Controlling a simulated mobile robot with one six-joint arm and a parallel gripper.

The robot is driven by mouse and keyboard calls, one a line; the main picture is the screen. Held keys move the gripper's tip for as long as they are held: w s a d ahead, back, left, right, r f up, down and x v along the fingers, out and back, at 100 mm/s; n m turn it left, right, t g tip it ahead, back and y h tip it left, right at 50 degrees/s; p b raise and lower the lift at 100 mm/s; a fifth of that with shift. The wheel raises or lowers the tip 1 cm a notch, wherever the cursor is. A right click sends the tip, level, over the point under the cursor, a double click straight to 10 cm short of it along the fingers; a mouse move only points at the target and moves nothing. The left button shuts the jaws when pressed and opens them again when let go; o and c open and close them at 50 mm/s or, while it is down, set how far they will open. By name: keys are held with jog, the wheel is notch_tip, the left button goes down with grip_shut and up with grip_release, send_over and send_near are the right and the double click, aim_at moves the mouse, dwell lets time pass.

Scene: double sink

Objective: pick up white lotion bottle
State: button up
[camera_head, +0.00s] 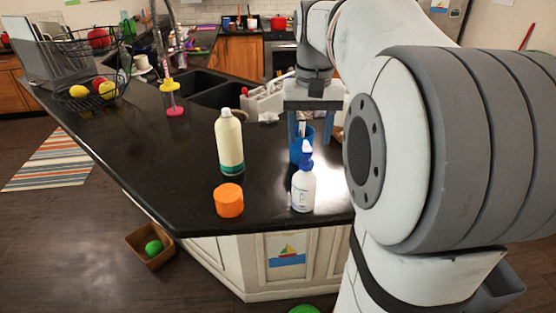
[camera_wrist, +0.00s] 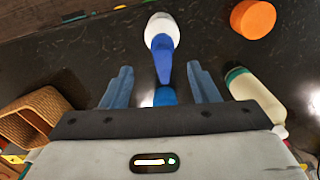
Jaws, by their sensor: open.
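A white bottle with a blue pump top (camera_head: 303,190) stands upright near the front edge of the black counter. In the wrist view the white bottle (camera_wrist: 164,27) lies ahead of my fingers, its blue top pointing into the gap between them. My gripper (camera_head: 309,143) is open, pointing down, above the counter and behind this bottle in the head view. Its two blue-grey fingers show in the wrist view (camera_wrist: 162,78) with nothing clamped. A blue cup (camera_head: 296,146) is near the fingers, partly hidden; I cannot tell its exact gap from them.
A cream bottle with a dark green base (camera_head: 229,143) stands left of the white bottle, near an orange jar (camera_head: 229,201). A wicker basket (camera_wrist: 32,120) shows in the wrist view. The sink (camera_head: 212,89) and a dish rack (camera_head: 90,75) lie farther back.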

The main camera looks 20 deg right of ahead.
aim_at(307, 148)
jog(key=f, duration=0.4)
jog(key=f+p, duration=0.1)
jog(key=f, duration=0.2)
jog(key=shift+s+a, duration=0.1)
jog(key=shift+a, duration=0.15)
jog(key=shift+c, duration=0.4)
grip_shut()
